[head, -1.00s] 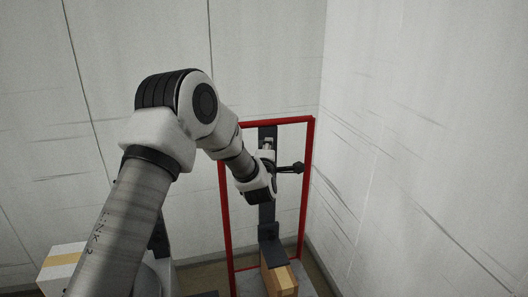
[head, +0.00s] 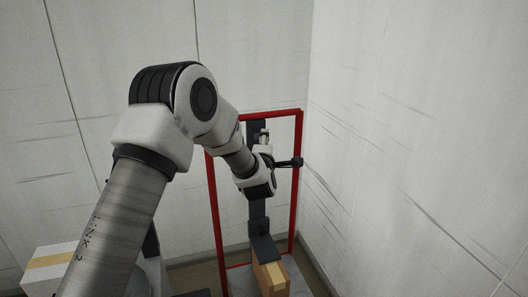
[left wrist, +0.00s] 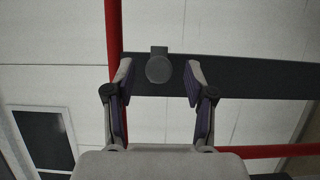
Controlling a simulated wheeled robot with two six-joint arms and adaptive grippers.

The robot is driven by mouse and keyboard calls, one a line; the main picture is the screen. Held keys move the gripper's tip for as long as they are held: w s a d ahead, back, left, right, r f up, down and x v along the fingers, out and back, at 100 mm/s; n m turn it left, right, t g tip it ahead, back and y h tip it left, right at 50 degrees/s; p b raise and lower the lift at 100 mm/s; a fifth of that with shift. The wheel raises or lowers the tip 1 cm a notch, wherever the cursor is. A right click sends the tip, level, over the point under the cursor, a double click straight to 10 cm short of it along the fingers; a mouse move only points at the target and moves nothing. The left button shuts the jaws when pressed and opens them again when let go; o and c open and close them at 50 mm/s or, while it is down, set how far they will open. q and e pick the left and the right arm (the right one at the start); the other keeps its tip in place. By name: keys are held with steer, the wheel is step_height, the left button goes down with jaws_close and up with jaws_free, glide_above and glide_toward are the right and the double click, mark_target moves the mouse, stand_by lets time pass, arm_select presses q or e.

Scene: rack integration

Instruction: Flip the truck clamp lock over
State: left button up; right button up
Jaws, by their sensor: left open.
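In the left wrist view, a round dark grey knob-like piece (left wrist: 159,69), which looks like the clamp lock, sits with a small square tab at the edge of a dark bar (left wrist: 260,78). My left gripper (left wrist: 158,78) is open, with one finger on each side of this piece and gaps on both sides. In the head view, my left gripper (head: 265,137) is in front of the upper part of the dark upright (head: 257,210), inside a red frame (head: 212,200). The lock is not clearly visible there. My right gripper is not in view.
A dark bracket (head: 265,250) sticks out low on the upright, close above a brown box (head: 270,282). A white box with a yellow strip (head: 48,272) stands at the lower left. Pale walls (head: 410,140) close off the back and right.

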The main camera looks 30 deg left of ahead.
arm_select(q)
steer(key=v, duration=1)
steer(key=shift+d, duration=0.15)
steer(key=shift+s, duration=0.1)
steer(key=s+d+f+m+g+h, duration=0.15)
steer(key=s+f, duration=0.25)
steer(key=f, duration=0.7)
steer(key=s+d+f+m+g+h, duration=0.1)
steer(key=s+f+m+g, duration=0.3)
steer(key=f, duration=0.6)
steer(key=s+d+f+m+g+h, duration=0.15)
steer(key=s+f, duration=0.35)
steer(key=f, duration=0.6)
steer(key=s+d+f+m+g+h, duration=0.1)
steer(key=s+d+f+m+g, duration=0.1)
steer(key=s+m, duration=0.3)
steer(key=s+d+f+m+g+h, duration=0.2)
steer(key=s+f+m+g, duration=0.2)
steer(key=s, duration=0.7)
steer(key=s+d+f+m+g+h, duration=0.1)
steer(key=s+d+f+m+g, duration=0.2)
steer(key=s+m, duration=0.4)
steer(key=shift+s+f+b, duration=0.35)
steer(key=shift+s+b, duration=0.05)
steer(key=shift+s, duration=0.7)
